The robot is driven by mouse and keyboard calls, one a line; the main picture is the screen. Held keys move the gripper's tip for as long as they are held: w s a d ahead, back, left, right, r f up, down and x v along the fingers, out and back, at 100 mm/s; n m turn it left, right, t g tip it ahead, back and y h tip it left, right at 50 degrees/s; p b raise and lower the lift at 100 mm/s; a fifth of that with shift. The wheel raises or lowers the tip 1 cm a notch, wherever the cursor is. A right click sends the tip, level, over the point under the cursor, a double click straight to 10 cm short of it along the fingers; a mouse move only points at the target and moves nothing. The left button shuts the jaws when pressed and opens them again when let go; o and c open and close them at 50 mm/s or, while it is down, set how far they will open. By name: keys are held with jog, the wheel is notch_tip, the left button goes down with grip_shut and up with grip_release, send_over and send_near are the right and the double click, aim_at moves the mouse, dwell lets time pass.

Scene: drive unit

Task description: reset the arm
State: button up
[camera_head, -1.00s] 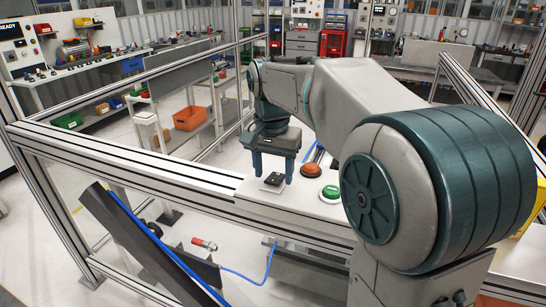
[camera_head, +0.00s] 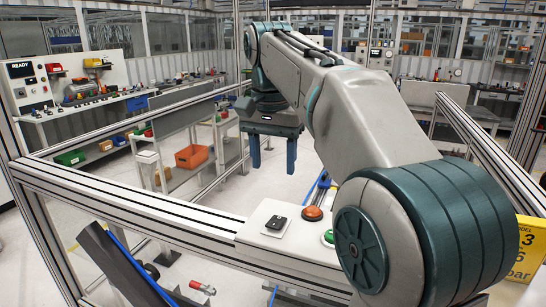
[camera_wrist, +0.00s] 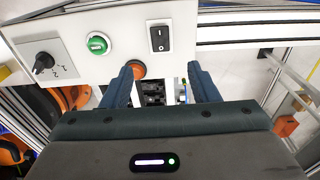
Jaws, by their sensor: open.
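My gripper (camera_head: 274,170) hangs from the raised arm in the head view, its fingers pointing down, open and empty. It is above and beyond a white control panel (camera_head: 252,236), apart from it. On the panel are a black rocker switch (camera_head: 277,223), an orange-red button (camera_head: 313,213) and a green button (camera_head: 329,236), partly hidden by my arm. In the wrist view the open fingers (camera_wrist: 160,85) straddle the view of the orange button (camera_wrist: 138,69), with the rocker switch (camera_wrist: 160,38), the green button (camera_wrist: 98,44) and a black rotary knob (camera_wrist: 43,62) beyond.
An aluminium frame rail (camera_head: 130,207) runs across the front and holds the panel. A yellow box (camera_head: 522,250) is at the right. A side bench with an orange bin (camera_head: 192,156) stands behind at left. The air around the gripper looks clear.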

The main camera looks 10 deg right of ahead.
jog(key=s+d+f+n+t, duration=0.3)
jog(key=s+f+n, duration=0.3)
jog(key=s+f, duration=1.2)
notch_tip(320, 180, down, 4)
jog(key=shift+s+d+r+n, duration=0.1)
jog(key=shift+s+d+n, duration=0.2)
jog(key=shift+d, duration=0.15)
